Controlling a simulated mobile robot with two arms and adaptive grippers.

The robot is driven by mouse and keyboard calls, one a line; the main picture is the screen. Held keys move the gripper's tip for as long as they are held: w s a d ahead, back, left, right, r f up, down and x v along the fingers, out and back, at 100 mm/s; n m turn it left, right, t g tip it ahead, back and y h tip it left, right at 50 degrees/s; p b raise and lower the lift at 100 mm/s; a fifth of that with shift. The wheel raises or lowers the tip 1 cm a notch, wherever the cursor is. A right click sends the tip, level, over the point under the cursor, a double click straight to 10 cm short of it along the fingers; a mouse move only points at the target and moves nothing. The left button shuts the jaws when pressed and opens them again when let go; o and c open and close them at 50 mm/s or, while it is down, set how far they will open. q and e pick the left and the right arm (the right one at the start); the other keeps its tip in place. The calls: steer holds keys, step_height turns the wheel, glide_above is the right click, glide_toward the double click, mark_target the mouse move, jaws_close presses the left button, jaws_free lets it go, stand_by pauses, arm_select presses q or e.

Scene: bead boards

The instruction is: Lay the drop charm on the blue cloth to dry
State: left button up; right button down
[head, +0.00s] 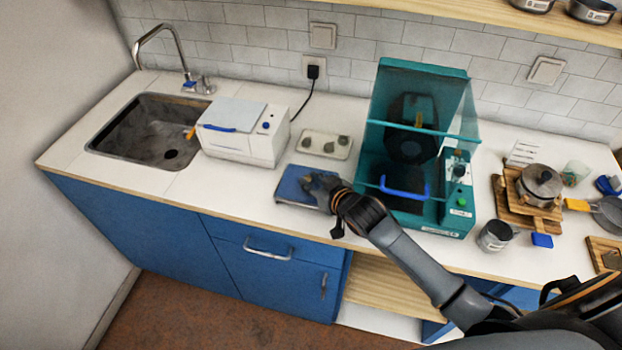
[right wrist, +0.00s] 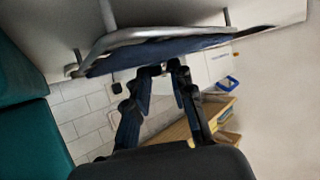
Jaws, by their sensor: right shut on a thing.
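I cannot tell whether this thing touches the cloth. In the right wrist view the dark fingers (right wrist: 165,78) sit close together near a blue surface with a grey bar, which I cannot identify. My left gripper is not in view.
A pale tray (head: 313,151) with several grey pieces lies behind the cloth. The white box (head: 240,148) and sink (head: 140,120) are to the left. A metal cup (head: 495,236) is near the front edge.

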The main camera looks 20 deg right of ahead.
steer(key=shift+s, duration=0.3)
steer(key=c, duration=1.4)
jaws_free()
steer(key=shift+w+f, duration=0.2)
steer(key=shift+w, duration=0.05)
steer(key=shift+o, duration=1.3)
steer(key=shift+w+f, duration=0.1)
steer(key=shift+r, duration=0.4)
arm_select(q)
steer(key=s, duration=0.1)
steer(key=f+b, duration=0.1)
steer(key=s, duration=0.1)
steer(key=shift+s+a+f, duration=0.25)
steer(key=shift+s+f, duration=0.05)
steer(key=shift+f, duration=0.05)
arm_select(e)
steer(key=v, duration=1.2)
steer(key=shift+f, duration=0.1)
